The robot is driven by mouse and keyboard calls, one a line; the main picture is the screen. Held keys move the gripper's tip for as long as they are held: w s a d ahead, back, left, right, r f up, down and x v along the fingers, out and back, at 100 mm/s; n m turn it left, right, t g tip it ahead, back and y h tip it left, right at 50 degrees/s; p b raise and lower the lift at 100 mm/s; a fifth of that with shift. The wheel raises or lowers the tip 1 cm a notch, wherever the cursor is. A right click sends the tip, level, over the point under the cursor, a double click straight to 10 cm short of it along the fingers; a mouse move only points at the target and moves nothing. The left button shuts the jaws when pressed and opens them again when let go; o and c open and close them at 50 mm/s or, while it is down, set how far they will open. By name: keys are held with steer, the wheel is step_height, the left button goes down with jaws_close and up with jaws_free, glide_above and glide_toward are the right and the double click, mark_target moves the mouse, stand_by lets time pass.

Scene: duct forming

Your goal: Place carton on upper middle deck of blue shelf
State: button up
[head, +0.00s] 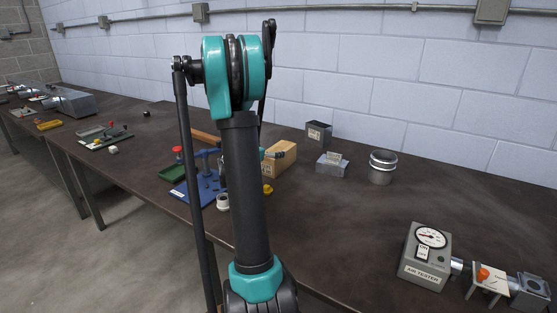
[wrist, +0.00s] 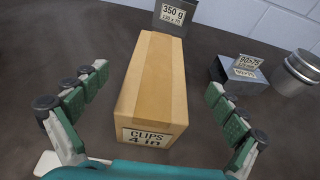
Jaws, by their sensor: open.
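The carton is a tan cardboard box (wrist: 155,80) with a taped top and a label reading "CLIPS 4 in" on its near end. It stands on the dark table in the wrist view. In the head view the carton (head: 283,160) shows just right of my arm, partly hidden. My gripper (wrist: 155,88) is open, with one green-padded finger on each side of the carton and a visible gap on both sides. In the head view my arm hides most of the gripper. No blue shelf can be made out in either view.
A blue base with a tool (head: 200,190) lies left of my arm. An air tester (head: 425,255) stands front right.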

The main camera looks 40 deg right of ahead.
mark_target(278, 149)
steer(key=shift+f+x, duration=0.15)
steer(key=shift+x, duration=1.6)
steer(key=shift+f+x, duration=0.15)
steer(key=shift+x, duration=1.6)
steer(key=shift+a, duration=0.1)
steer(key=c, duration=1.8)
steer(key=shift+r, duration=0.15)
step_height(278, 149, up, 20)
